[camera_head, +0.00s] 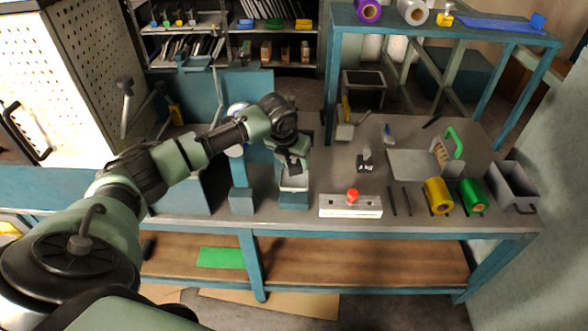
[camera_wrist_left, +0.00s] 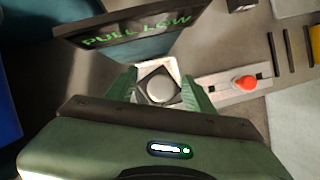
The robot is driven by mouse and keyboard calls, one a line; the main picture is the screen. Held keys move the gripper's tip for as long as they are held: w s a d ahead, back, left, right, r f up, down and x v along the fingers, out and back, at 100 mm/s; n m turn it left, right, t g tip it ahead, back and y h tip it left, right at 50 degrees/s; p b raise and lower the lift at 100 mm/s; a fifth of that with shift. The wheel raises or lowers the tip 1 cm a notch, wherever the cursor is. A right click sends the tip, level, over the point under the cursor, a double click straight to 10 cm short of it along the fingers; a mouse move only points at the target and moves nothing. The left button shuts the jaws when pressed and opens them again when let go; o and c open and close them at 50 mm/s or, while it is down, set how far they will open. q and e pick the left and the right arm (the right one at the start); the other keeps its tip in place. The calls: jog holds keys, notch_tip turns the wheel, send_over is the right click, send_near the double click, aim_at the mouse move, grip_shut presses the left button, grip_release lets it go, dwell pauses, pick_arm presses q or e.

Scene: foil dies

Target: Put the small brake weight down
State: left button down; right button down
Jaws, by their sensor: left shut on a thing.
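My left gripper (camera_head: 292,160) points down over a small white-topped teal stand (camera_head: 293,199) near the bench's front. In the left wrist view its two green fingers (camera_wrist_left: 160,92) are shut on a dark square block with a grey round top (camera_wrist_left: 161,88), which I take to be the small brake weight. A pale tray-like surface (camera_wrist_left: 151,66) lies just beneath it. I cannot tell whether the weight touches this surface. In the head view the gripper mostly hides the weight. My right gripper is in neither view.
A white plate with a red knob (camera_head: 352,195) lies right of the stand. A teal block (camera_head: 242,201) stands left. A dark panel lettered "PULL LOW" (camera_wrist_left: 135,32) rises close by the gripper. Yellow (camera_head: 437,196) and green (camera_head: 472,196) rolls and a grey bin (camera_head: 512,185) are farther right.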

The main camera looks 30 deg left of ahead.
aim_at(294, 170)
pick_arm(q)
jog(key=shift+f, duration=2)
jog(key=c, duration=0.6)
grip_release()
jog(key=shift+s, duration=0.1)
jog(key=shift+o, duration=0.2)
jog(key=v, duration=1.2)
